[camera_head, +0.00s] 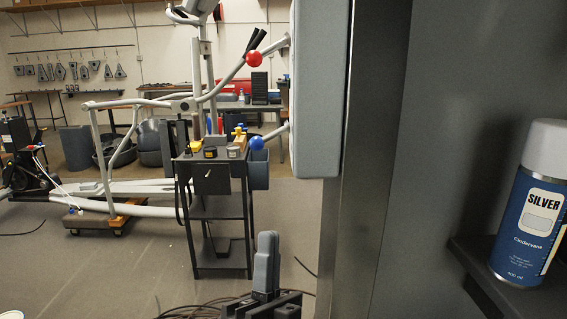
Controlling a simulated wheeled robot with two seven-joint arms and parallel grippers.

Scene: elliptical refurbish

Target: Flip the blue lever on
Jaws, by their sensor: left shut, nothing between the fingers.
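The blue lever is a short grey rod with a blue ball knob (257,144). Its rod slants up to the right into the lower side of a light grey box (318,100). A second lever with a red ball knob (254,58) sticks out of the same box higher up, its rod slanting down to the knob. My left gripper (267,246) is upright at the bottom middle, below the blue knob in the picture and apart from it. Its fingers are shut with nothing between them. My right gripper is out of view.
The box is fixed to a metal-edged cabinet (372,190) that fills the right side. A spray can (527,205) stands on a dark shelf there. A black tool cart (215,205) and an elliptical machine (110,105) stand behind. Cables lie on the floor near my gripper.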

